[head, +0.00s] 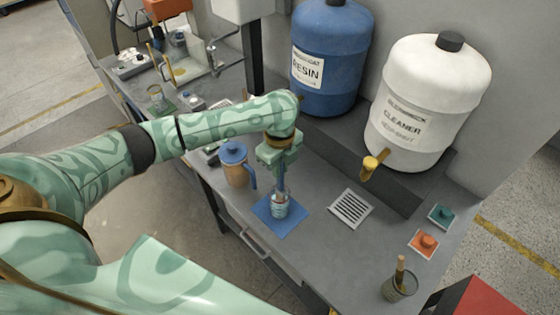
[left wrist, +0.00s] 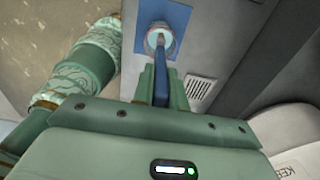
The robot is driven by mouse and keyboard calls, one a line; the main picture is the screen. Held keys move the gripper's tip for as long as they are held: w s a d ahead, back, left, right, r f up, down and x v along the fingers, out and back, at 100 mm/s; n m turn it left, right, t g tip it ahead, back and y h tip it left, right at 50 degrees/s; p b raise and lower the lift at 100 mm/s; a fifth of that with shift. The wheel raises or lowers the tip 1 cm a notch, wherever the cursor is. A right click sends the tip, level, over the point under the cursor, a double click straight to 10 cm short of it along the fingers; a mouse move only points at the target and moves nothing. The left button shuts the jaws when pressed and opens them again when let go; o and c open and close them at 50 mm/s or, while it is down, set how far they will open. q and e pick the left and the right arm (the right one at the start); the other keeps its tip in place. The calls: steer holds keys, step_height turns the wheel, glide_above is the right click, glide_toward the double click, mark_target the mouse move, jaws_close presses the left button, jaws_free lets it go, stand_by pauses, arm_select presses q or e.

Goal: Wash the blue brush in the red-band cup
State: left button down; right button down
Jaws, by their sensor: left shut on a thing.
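My left gripper (head: 279,170) points down over the workbench and is shut on the upright blue brush (head: 281,184). The brush's lower end is inside the clear cup with a red band (head: 280,205), which stands on a blue mat (head: 263,209). In the left wrist view the blue brush (left wrist: 160,75) runs from between my fingers down into the round mouth of the cup (left wrist: 158,38). The bristles are hidden in the cup. My right gripper is not in view.
A blue-lidded jug (head: 236,170) stands close left of the mat. A drain grate (head: 351,209), the white cleaner tank (head: 425,105) with its yellow tap (head: 371,166), and the blue resin tank (head: 325,60) are to the right and behind. A glass cup with a brush (head: 400,285) is at front right.

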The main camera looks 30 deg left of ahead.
arm_select(q)
steer(key=shift+f+b, duration=0.95)
steer(key=shift+f, duration=1.55)
